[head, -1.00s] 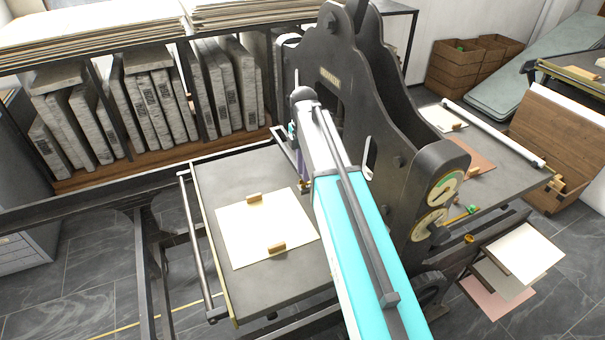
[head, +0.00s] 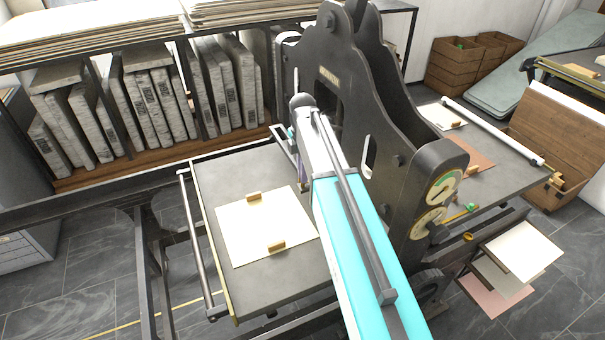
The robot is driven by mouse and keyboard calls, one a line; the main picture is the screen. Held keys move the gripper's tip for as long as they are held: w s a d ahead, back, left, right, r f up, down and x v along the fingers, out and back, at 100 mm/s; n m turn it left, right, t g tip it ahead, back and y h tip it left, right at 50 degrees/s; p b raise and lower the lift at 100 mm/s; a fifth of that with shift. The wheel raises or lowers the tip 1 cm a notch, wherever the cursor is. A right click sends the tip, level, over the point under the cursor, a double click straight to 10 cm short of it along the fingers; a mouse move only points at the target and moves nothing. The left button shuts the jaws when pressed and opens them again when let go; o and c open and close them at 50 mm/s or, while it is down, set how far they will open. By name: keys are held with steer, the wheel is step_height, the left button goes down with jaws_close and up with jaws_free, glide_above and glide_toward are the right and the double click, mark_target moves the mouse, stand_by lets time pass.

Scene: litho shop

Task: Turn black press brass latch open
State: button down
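The black press (head: 392,125) stands in the middle of the head view, with a tall curved side frame and two round dials at its right front. My white and cyan arm reaches up across its left part. My gripper (head: 301,170) is mostly hidden behind the arm's far end, by the left side of the press frame. Its fingers cannot be made out, nor whether they touch anything. I cannot pick out the brass latch; that area of the press is covered by my arm.
The press bed (head: 222,170) at left carries a cream sheet (head: 262,228) with two small wooden blocks. A rack of stone slabs (head: 150,105) stands behind. A side stand with paper sheets (head: 520,250) is at lower right. Grey floor is open at lower left.

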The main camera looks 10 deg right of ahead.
steer(key=shift+m, duration=0.5)
steer(key=m, duration=0.3)
steer(key=shift+m, duration=0.3)
steer(key=m, duration=0.4)
steer(key=shift+p, duration=0.35)
steer(key=m, duration=0.4)
steer(key=shift+s+m, duration=0.1)
steer(key=shift+m, duration=0.2)
steer(key=m, duration=0.4)
steer(key=shift+m, duration=0.4)
steer(key=c, duration=2)
jaws_free()
steer(key=shift+r, duration=0.1)
